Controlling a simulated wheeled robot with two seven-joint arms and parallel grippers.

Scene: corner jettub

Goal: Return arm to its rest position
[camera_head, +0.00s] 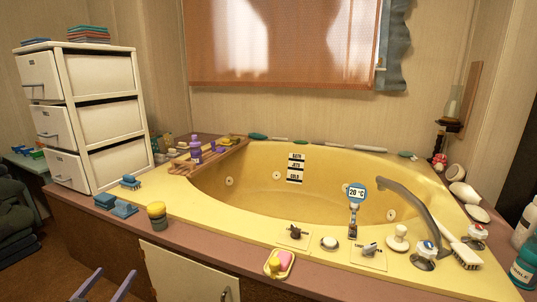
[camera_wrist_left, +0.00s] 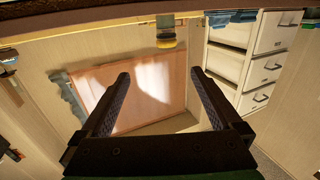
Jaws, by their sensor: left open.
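My left gripper (camera_head: 117,272) shows at the bottom left of the head view, in front of the tub's wooden side. Its two fingers are spread apart with nothing between them. The wrist view, which looks upside down, also shows the open empty fingers (camera_wrist_left: 160,75), with the window blind and wall far beyond. My right gripper is not in view.
The yellow corner tub (camera_head: 265,190) fills the middle. A soap dish (camera_head: 279,264) sits on the front ledge. White drawers (camera_head: 95,117) stand at the left.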

